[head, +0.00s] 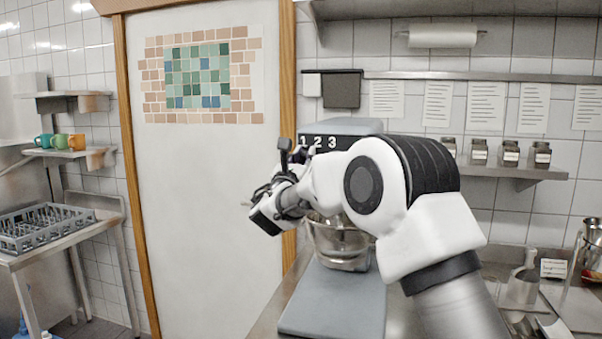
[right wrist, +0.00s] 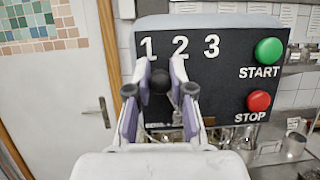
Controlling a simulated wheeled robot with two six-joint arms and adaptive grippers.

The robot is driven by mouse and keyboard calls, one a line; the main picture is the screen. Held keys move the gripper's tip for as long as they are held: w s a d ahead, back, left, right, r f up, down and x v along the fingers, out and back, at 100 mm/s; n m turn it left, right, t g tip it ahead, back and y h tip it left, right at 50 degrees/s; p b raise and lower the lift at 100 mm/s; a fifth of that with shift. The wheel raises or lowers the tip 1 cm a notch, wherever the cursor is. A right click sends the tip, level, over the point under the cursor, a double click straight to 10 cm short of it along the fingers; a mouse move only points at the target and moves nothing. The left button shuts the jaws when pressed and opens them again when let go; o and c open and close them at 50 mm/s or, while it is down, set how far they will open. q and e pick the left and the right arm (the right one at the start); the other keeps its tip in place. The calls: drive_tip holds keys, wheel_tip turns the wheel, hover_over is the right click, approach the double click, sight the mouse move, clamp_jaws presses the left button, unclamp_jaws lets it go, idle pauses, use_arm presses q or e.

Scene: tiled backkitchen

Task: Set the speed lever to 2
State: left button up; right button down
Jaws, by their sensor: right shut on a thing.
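The mixer's dark panel (right wrist: 215,75) carries the white numbers 1, 2 and 3 along its top. The speed lever's black knob (right wrist: 160,80) sits between the fingers of my right gripper (right wrist: 161,70), which is shut on it. In the right wrist view the knob appears below and between 1 and 2, nearer 1; the angle makes its exact setting hard to tell. In the head view my right gripper (head: 285,160) is left of the numbers, and my arm hides much of the mixer (head: 355,127). My left gripper is out of view.
A green START button (right wrist: 268,51) and a red STOP button (right wrist: 259,101) are on the panel's right. A metal bowl (head: 340,240) stands below the mixer head, partly behind my arm. A white door (head: 205,220) is to the left. Spice jars (head: 509,153) stand on a shelf.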

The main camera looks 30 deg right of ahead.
drive_tip(key=m+g+b, duration=0.1)
drive_tip(key=m+b, duration=0.1)
drive_tip(key=b, duration=0.1)
drive_tip(key=s+d+m+g+h+b, duration=0.1)
drive_tip(key=m+b, duration=0.2)
drive_tip(key=shift+s+b, duration=0.15)
drive_tip(key=shift+b, duration=0.15)
drive_tip(key=shift+s+d+r+m+g+b, duration=0.2)
drive_tip(key=shift+m+g+b, duration=0.1)
drive_tip(key=shift+m+b, duration=0.25)
drive_tip(key=shift+s+d+r+m+g+b, duration=0.15)
drive_tip(key=shift+m+g+b, duration=0.2)
drive_tip(key=shift+m, duration=0.3)
drive_tip(key=shift+w+f, duration=0.1)
drive_tip(key=c, duration=1)
unclamp_jaws()
drive_tip(key=v, duration=1.2)
drive_tip(key=shift+w+f, duration=0.1)
drive_tip(key=shift+f, duration=0.1)
